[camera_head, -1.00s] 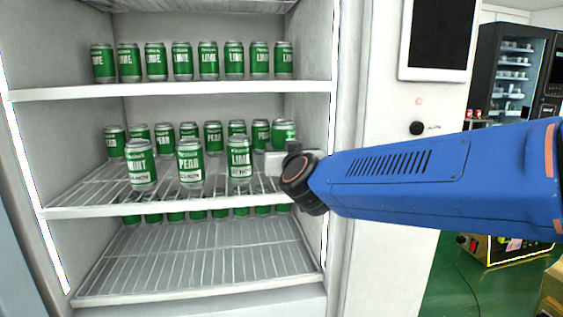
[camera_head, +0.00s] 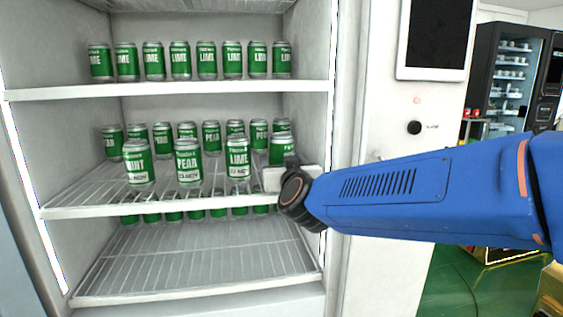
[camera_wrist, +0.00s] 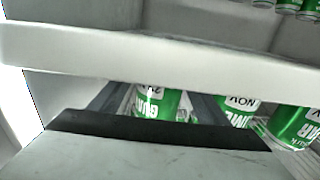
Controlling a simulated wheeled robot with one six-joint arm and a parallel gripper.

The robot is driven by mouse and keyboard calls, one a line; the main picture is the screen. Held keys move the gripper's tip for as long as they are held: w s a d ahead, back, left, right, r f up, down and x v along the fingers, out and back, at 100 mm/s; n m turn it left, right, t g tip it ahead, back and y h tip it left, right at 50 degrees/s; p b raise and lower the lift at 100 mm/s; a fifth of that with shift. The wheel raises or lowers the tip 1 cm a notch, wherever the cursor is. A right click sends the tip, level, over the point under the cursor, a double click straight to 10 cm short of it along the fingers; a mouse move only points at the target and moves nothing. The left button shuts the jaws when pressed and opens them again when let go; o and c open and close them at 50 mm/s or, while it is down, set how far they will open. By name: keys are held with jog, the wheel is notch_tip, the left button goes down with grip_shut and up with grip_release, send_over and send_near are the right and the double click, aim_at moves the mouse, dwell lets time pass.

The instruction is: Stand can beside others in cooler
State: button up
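A green can (camera_head: 281,150) stands upright at the right end of the middle cooler shelf, right of the front-row lime can (camera_head: 238,158). My gripper (camera_head: 277,178) reaches in from the right at this can's lower part. In the wrist view the can (camera_wrist: 157,103) appears upside down between my two dark fingers (camera_wrist: 155,112), and my gripper seems closed on it. Its base is hidden in the head view, so I cannot tell if it touches the shelf. Front-row pear (camera_head: 188,162) and mint (camera_head: 138,163) cans stand further left.
A back row of green cans (camera_head: 211,138) stands behind. The lower shelf (camera_head: 200,260) is bare in front.

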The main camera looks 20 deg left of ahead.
jog(key=shift+r, duration=0.15)
jog(key=v, duration=1.2)
